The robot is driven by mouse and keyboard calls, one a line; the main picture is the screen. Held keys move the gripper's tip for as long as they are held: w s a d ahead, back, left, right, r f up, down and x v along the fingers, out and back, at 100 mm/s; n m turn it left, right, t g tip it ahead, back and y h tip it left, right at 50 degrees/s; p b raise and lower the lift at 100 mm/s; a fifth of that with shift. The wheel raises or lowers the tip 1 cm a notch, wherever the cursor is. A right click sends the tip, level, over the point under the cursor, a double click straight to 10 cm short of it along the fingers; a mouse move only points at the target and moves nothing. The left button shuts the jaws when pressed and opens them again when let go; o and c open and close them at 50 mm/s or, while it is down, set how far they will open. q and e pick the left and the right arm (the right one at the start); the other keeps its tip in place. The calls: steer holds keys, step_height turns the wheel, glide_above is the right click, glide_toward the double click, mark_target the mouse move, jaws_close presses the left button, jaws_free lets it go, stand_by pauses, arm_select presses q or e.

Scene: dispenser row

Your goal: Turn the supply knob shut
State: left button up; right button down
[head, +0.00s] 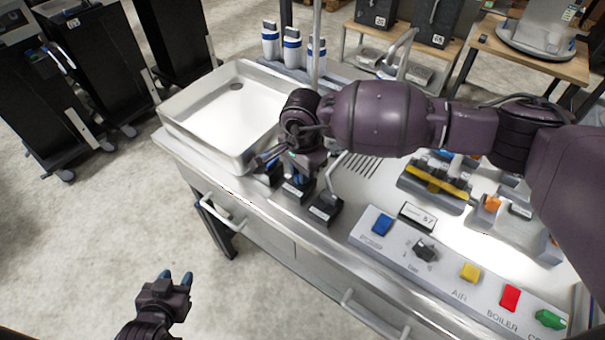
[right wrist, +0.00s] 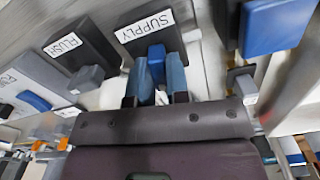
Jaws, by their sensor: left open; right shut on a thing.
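The supply knob (right wrist: 156,52) is blue and sits on a dark block with a white SUPPLY label (right wrist: 144,26) in the right wrist view. My right gripper (right wrist: 159,72) is shut on it, with a blue fingertip on each side. In the head view my right gripper (head: 297,178) reaches down to the row of small dark blocks at the bench edge by the sink, and my arm hides much of the knob. My left gripper (head: 176,278) is open and empty, low over the floor at the lower left, away from the bench.
The FLUSH block (right wrist: 84,42), with a grey knob (right wrist: 86,78), stands beside the supply block. A white sink (head: 225,115) lies left of the row. A panel with a blue button (head: 382,225) and a dark knob (head: 425,249) lies to the right. Floor around my left gripper is clear.

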steer(key=m+b, duration=0.1)
steer(key=m, duration=0.2)
steer(key=shift+m+b, duration=0.3)
steer(key=shift+m, duration=0.1)
steer(key=m, duration=0.3)
steer(key=shift+m+b, duration=0.3)
steer(key=m, duration=0.4)
steer(key=shift+r, duration=0.1)
steer(key=m, duration=0.2)
steer(key=shift+m, duration=1.1)
steer(key=c, duration=1.1)
jaws_free()
